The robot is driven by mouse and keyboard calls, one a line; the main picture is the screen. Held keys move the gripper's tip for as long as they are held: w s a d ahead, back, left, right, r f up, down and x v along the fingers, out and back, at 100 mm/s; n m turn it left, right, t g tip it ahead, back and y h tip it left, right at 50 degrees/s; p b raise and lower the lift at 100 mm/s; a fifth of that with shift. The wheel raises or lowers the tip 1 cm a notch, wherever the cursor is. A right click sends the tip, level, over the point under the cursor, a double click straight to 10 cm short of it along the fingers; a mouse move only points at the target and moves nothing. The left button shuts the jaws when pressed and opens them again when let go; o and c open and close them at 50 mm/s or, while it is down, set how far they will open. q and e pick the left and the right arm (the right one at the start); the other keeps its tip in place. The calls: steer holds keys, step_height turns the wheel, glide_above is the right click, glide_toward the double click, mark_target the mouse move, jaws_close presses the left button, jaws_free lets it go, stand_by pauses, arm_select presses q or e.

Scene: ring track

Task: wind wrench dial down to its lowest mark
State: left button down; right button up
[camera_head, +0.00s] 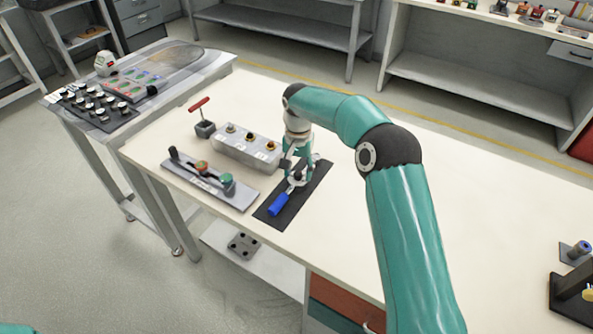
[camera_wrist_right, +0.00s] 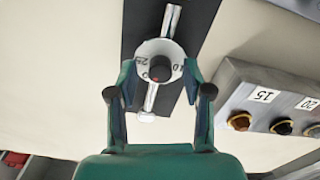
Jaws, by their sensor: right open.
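The wrench lies on a dark mat (camera_head: 313,187) on the cream bench, with its blue handle (camera_head: 278,204) toward the front. Its white round dial (camera_wrist_right: 151,49) has dark number marks, a dark knob (camera_wrist_right: 160,68) at its centre and a silver shaft running through. My right gripper (camera_head: 300,172) is over the dial, pointing down. In the right wrist view the gripper (camera_wrist_right: 158,78) is open, with one finger on each side of the dial. I cannot tell whether the fingers touch it. The gripper partly hides the dial in the head view. My left gripper is out of view.
A grey block (camera_head: 246,147) with labelled knobs stands just left of the gripper. A grey plate (camera_head: 205,187) with a lever and coloured knobs lies left of the mat. A red-handled tool (camera_head: 204,129) stands behind it. The bench right of the mat is largely clear.

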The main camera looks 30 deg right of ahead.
steer(key=shift+f, duration=0.1)
jaws_close()
steer(key=shift+a, duration=0.15)
steer(key=shift+s, duration=0.1)
stand_by(0.3)
